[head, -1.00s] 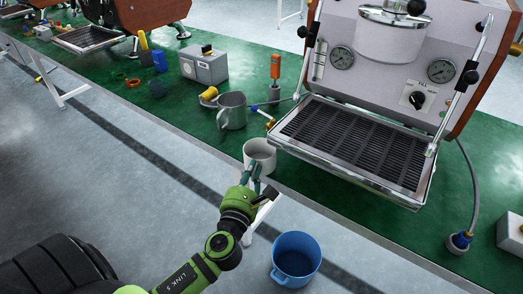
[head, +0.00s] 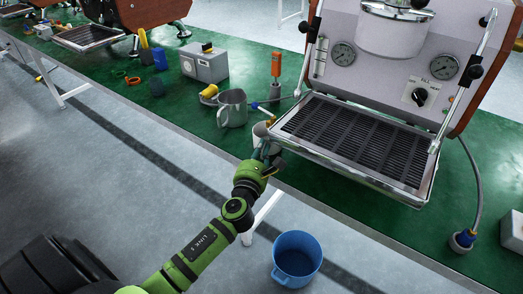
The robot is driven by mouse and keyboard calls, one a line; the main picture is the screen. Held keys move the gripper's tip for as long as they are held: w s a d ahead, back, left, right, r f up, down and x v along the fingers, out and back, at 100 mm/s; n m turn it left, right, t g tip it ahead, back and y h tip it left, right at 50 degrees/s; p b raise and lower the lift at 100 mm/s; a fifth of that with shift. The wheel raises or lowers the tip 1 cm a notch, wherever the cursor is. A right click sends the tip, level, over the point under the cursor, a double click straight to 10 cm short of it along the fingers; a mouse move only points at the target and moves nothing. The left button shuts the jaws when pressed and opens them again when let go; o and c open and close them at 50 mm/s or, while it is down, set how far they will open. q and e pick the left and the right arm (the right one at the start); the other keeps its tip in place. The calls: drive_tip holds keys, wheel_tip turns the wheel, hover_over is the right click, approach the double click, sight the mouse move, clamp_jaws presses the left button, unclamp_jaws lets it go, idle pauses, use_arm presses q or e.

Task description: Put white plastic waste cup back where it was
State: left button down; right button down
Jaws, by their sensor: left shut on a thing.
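The white plastic waste cup (head: 260,130) is at the table's front edge area, just left of the espresso machine's drip tray. My left gripper (head: 264,152) reaches in from below and is shut on the cup. The gripper hides most of the cup, and only part of its upper side shows. I cannot tell whether the cup's base touches the green table top. My right gripper is not in view.
The espresso machine's drip tray (head: 352,140) is close on the right. A grey metal mug (head: 233,108) and an orange-handled tool (head: 276,65) stand behind the cup. A blue bucket (head: 297,259) is on the floor. Green table (head: 190,120) is free to the left.

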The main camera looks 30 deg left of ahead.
use_arm(q)
drive_tip(key=c, duration=1.3)
unclamp_jaws()
drive_tip(key=shift+s, duration=0.1)
drive_tip(key=v, duration=1.1)
drive_tip(key=s+d+f+n+g+h, duration=0.1)
drive_tip(key=s+f+n+g+h, duration=0.2)
drive_tip(key=f+n, duration=0.8)
drive_tip(key=s+d+f+n+g, duration=0.1)
drive_tip(key=s+f+n+g, duration=0.3)
drive_tip(key=f, duration=1.2)
drive_tip(key=s+d+f+n+g+h, duration=0.1)
drive_tip(key=s+f+n+g, duration=0.1)
drive_tip(key=s+f+n, duration=0.2)
drive_tip(key=s+d+f+n+g+h, duration=0.1)
drive_tip(key=s+d+f+n+g, duration=0.1)
drive_tip(key=s+f+n, duration=0.2)
drive_tip(key=s+d+f+n+g, duration=0.1)
drive_tip(key=s+d+f+n, duration=0.1)
drive_tip(key=s+f+n, duration=0.3)
wheel_tip(320, 180, down, 4)
drive_tip(key=shift+d+r+n+g+h, duration=0.1)
drive_tip(key=shift+n+g+h, duration=0.3)
drive_tip(key=shift+n, duration=2.7)
